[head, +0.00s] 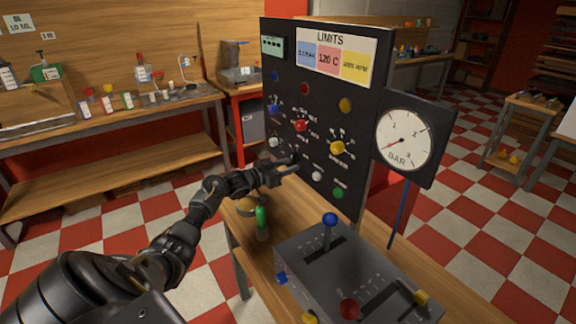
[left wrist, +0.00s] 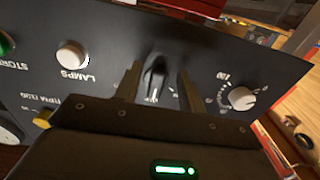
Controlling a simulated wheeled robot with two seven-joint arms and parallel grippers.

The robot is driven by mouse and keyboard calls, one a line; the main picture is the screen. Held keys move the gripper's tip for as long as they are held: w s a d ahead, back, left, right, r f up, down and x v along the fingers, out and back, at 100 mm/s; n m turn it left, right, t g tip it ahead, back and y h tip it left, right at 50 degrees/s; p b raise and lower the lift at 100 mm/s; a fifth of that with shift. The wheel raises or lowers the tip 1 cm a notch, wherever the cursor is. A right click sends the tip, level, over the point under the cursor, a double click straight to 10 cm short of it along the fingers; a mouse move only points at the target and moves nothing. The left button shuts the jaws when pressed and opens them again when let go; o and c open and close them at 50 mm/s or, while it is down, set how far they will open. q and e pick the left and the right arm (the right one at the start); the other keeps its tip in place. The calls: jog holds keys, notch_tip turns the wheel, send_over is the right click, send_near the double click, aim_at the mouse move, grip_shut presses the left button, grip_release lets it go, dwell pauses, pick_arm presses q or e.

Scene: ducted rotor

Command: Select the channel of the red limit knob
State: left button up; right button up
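The red limit knob (head: 302,125) sits mid-panel between a blue knob (head: 273,109) and a yellow knob (head: 337,147). My left gripper (head: 292,167) is below it at the panel's lower row. In the left wrist view, upside down, a black pointer knob (left wrist: 154,75) with tick marks stands between the two fingers of my left gripper (left wrist: 158,88). The fingers are apart, with a gap visible on each side of the knob. In the head view the gripper hides this knob. My right gripper is not in view.
A white knob (left wrist: 242,98) and a white button (left wrist: 72,55) labelled LAMPS flank the black knob. A green button (head: 338,192), a BAR gauge (head: 404,138) and a grey lever box (head: 345,275) are nearby. A green-capped item (head: 262,220) stands beneath my left arm.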

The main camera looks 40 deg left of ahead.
pick_arm(q)
jog(key=shift+w, duration=0.25)
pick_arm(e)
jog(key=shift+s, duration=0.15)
pick_arm(q)
grip_shut()
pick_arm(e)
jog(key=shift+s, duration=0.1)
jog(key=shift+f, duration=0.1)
